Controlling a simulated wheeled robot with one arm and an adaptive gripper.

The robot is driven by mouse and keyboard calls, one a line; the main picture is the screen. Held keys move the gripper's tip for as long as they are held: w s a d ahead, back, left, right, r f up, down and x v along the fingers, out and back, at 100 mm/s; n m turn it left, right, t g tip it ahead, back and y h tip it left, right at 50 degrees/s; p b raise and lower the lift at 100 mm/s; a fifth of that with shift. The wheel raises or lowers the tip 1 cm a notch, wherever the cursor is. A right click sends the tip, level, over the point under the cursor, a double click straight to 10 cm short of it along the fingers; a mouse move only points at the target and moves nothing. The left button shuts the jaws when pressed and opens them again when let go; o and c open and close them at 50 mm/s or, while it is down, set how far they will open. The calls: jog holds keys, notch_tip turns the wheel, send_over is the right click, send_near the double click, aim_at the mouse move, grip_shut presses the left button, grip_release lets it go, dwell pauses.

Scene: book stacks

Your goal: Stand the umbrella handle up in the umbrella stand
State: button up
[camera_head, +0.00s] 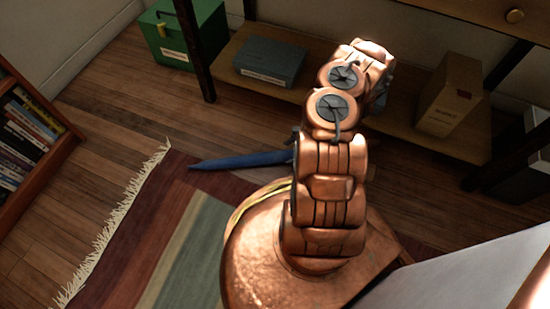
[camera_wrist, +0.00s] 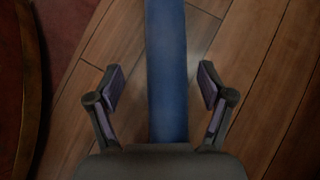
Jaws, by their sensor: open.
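A blue folded umbrella (camera_head: 240,160) lies on the floor at the rug's far edge in the head view. Its pointed end is at the left, and its right part is hidden behind my arm. In the wrist view a blue strip of the umbrella (camera_wrist: 167,60) runs from the top down between the fingers. My gripper (camera_wrist: 161,78) is open, one finger on each side of the strip, with gaps visible on both sides. In the head view my arm hides the gripper. I cannot make out an umbrella stand in either view.
A low wooden shelf (camera_head: 236,78) behind the umbrella holds a grey box (camera_head: 270,60) and a cardboard box (camera_head: 450,95). A green box (camera_head: 185,35) stands at the back left. A bookcase (camera_head: 45,160) is at left. A fringed striped rug (camera_head: 180,250) covers the near floor.

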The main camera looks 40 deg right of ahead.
aim_at(282, 154)
jog(key=shift+w+r+b+x, duration=0.15)
jog(key=shift+b+x, duration=0.45)
jog(key=shift+x, duration=0.4)
jog(key=shift+w+r+b+x, duration=0.15)
jog(key=shift+b+x, duration=0.5)
jog(key=shift+x, duration=0.35)
jog(key=shift+w+r+b+x, duration=0.15)
jog(key=shift+b+x, duration=0.45)
jog(key=shift+x, duration=0.4)
jog(key=shift+a, duration=0.15)
jog(key=shift+c, duration=0.3)
grip_shut()
